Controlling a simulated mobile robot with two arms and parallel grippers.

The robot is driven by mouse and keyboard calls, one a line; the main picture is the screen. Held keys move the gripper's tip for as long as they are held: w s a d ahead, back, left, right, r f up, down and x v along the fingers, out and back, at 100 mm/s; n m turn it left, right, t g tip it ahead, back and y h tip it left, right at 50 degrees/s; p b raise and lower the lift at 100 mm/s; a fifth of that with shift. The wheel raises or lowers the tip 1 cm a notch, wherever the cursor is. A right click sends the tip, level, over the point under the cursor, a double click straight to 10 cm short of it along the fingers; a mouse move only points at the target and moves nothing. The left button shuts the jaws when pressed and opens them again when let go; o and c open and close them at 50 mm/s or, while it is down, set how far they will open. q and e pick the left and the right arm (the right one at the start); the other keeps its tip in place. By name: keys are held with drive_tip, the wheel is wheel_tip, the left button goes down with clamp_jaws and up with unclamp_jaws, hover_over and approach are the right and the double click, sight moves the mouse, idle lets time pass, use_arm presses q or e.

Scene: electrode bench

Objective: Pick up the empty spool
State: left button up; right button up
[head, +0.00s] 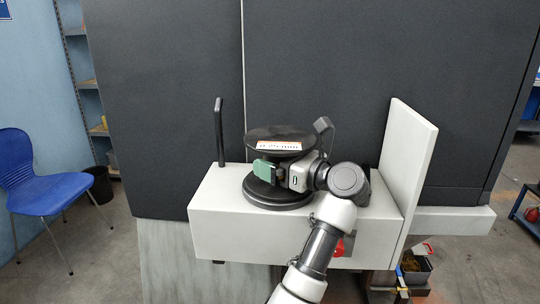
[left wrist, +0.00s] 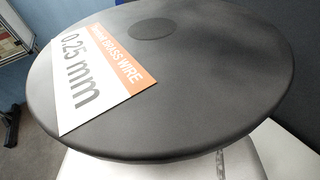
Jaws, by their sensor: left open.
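The spool (head: 281,135) is black, with wide round top and bottom flanges. It stands upright on a white ledge. A label with orange and white areas reading "0.25 mm" lies on its top flange, which fills much of the left wrist view (left wrist: 200,95). My left gripper (head: 273,172) is open between the two flanges, at the level of the hub. One green finger pad shows on the near side. The hub and the other finger are hidden, so I cannot tell whether the fingers touch the spool. My right gripper is not in view.
The white ledge (head: 225,225) juts from a dark grey machine (head: 165,110). A black upright handle (head: 219,130) stands left of the spool, and a white upright panel (head: 410,165) bounds the right. A blue chair (head: 45,180) stands far left.

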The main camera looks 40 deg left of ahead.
use_arm(q)
drive_tip(key=shift+d, duration=0.4)
drive_tip(key=shift+c, duration=0.2)
drive_tip(key=shift+d+r, duration=0.1)
drive_tip(key=shift+d, duration=0.15)
drive_tip(key=shift+c, duration=1.1)
drive_tip(key=shift+a, duration=0.25)
drive_tip(key=c, duration=0.7)
drive_tip(key=shift+c, duration=1.4)
drive_tip(key=shift+r, duration=0.1)
